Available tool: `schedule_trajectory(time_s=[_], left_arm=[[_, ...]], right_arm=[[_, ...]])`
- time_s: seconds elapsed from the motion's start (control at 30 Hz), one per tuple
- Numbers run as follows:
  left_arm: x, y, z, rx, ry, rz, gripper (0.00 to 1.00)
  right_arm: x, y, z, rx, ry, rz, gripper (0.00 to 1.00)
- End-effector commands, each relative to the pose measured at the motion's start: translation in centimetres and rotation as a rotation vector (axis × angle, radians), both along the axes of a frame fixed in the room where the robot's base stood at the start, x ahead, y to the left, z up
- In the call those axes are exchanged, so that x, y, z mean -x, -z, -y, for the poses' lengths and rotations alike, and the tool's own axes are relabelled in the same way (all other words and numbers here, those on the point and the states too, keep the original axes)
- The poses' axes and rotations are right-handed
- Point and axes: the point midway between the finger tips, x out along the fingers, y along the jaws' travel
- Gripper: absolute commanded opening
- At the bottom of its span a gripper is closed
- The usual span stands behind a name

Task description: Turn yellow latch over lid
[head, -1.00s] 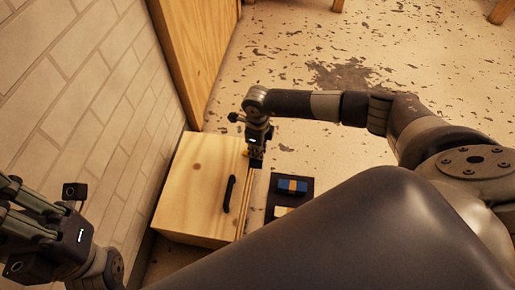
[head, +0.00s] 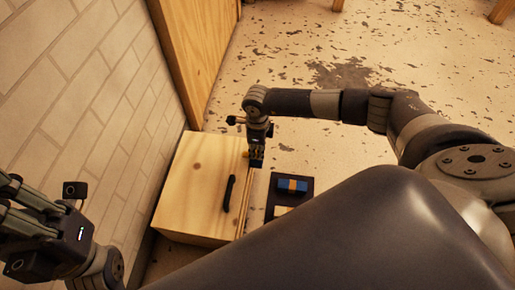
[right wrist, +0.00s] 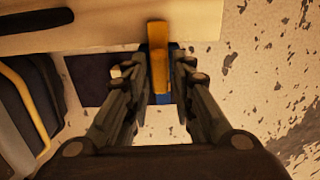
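A pale wooden box with a lid (head: 195,195) and a black handle (head: 229,193) stands against the wall. The yellow latch (right wrist: 158,50) is at the lid's edge in the right wrist view, with a blue part (right wrist: 164,98) below it. My right gripper (right wrist: 160,75) has its fingers apart, one on each side of the latch; whether they touch it is unclear. In the head view my right gripper (head: 256,160) points down at the box's right edge and hides most of the latch. My left gripper (head: 22,208) is away at the left, fingers apart and empty.
A dark tray (head: 297,206) with a blue and yellow item (head: 292,186) lies on the floor right of the box. A brick wall (head: 85,110) closes the left side, and a wooden panel (head: 195,55) stands behind the box.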

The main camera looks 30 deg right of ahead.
Motion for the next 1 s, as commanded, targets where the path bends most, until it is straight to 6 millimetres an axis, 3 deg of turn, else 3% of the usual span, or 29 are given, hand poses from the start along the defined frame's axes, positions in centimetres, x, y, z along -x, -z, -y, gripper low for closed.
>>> schedule_trajectory(time_s=[0.33,0.47,0.8,1.0], left_arm=[[0.0,0.0,-0.1,0.004,-0.003,-0.003,0.00],[0.0,0.0,-0.1,0.003,-0.002,-0.002,0.00],[0.0,0.0,0.0,0.001,0.000,-0.001,0.00],[0.0,0.0,0.0,0.001,0.000,-0.001,0.00]], right_arm=[[0.0,-0.1,0.0,-0.001,0.002,-0.001,0.35],[-0.1,-1.1,0.0,-0.002,0.001,0.001,0.35],[-0.1,-8.0,0.0,-0.001,0.001,0.003,0.35],[-0.1,-11.0,0.0,-0.001,0.001,0.002,0.35]])
